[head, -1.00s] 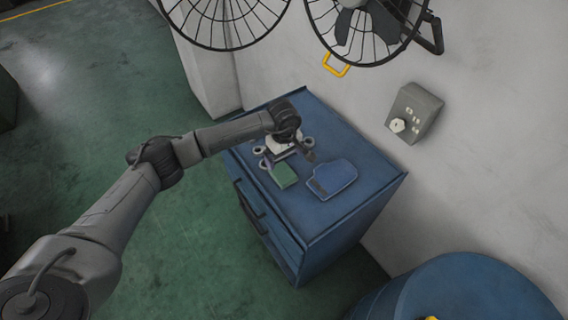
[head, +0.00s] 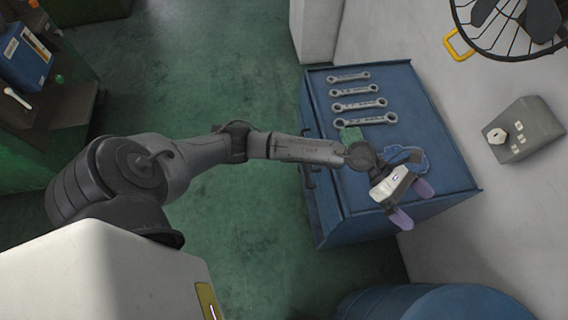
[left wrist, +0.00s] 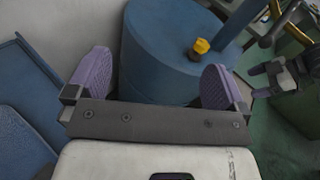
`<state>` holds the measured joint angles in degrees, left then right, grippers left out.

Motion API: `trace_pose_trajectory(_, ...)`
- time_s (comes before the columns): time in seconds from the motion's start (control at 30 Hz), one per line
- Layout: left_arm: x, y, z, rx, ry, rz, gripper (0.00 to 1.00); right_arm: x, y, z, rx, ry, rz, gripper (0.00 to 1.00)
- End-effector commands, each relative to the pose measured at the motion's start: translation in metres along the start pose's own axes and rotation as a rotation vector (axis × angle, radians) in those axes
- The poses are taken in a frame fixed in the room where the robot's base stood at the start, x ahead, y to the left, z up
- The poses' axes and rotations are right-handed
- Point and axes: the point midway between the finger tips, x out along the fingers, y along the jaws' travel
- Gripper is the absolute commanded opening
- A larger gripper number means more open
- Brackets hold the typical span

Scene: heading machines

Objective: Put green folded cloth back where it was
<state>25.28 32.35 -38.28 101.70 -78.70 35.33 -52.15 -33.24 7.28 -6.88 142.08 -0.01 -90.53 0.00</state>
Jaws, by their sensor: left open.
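The green folded cloth (head: 350,134) lies on the blue cabinet top (head: 440,150), below the row of wrenches in the head view. My left wrist hides part of it. My left gripper (head: 412,203) is open and empty over the cabinet's near right part, apart from the cloth. Its purple fingers are spread in the left wrist view (left wrist: 155,78), where the cloth does not show. My right gripper (left wrist: 262,81) shows small at the right of that view, its fingers apart with nothing visible between them.
Several wrenches (head: 358,104) lie in a row on the cabinet. A blue item (head: 414,155) lies partly hidden under my left gripper. A blue drum (head: 450,303) stands nearby, with a yellow part on top (left wrist: 202,46). A grey control box (head: 524,130) is on the wall.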

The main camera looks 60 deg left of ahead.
Motion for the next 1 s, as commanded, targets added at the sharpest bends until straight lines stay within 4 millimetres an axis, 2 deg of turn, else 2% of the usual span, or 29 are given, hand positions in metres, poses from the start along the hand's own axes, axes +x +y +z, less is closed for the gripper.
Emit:
trace_pose_trajectory(0.03,0.002,-0.011,0.011,-0.154,-0.148,0.045,0.99,0.000,0.000,0.000,0.000,0.000,0.000,0.84)
trace_pose_trajectory(0.13,-0.010,-0.015,0.032,-0.481,-0.426,0.154,0.99,0.000,0.000,0.000,0.001,0.000,-0.001,0.84)
trace_pose_trajectory(0.2,-0.027,-0.012,0.036,-0.724,-0.606,0.237,0.99,0.000,-0.001,0.000,0.002,0.000,-0.002,0.84)
trace_pose_trajectory(0.27,-0.046,-0.008,0.031,-0.939,-0.750,0.314,0.99,0.000,-0.001,0.000,0.003,0.000,-0.002,0.84)
trace_pose_trajectory(0.37,-0.080,-0.005,0.006,-1.302,-0.971,0.457,0.99,0.000,-0.001,0.000,0.005,0.001,-0.004,0.84)
trace_pose_trajectory(0.47,-0.115,-0.013,-0.036,-1.663,-1.167,0.622,0.99,0.000,-0.002,-0.001,0.006,0.001,-0.005,0.84)
trace_pose_trajectory(0.57,-0.146,-0.036,-0.084,-1.998,-1.332,0.810,0.99,0.000,-0.002,-0.001,0.008,0.001,-0.006,0.84)
trace_pose_trajectory(0.6,-0.156,-0.049,-0.103,-2.120,-1.386,0.891,0.99,0.000,-0.003,-0.001,0.008,0.002,-0.007,0.84)
trace_pose_trajectory(0.73,-0.182,-0.101,-0.152,-2.447,-1.518,1.158,0.99,0.000,-0.003,-0.001,0.009,0.002,-0.007,0.84)
trace_pose_trajectory(0.77,-0.187,-0.113,-0.160,2.440,1.497,-1.188,0.99,0.000,-0.003,-0.001,0.009,0.002,-0.007,0.84)
trace_pose_trajectory(0.9,-0.202,-0.163,-0.186,2.198,1.296,-1.193,0.99,0.000,-0.003,-0.001,0.009,0.001,-0.007,0.84)
trace_pose_trajectory(1.0,-0.208,-0.188,-0.194,2.091,1.209,-1.199,0.99,0.000,-0.003,-0.001,0.009,0.001,-0.007,0.84)
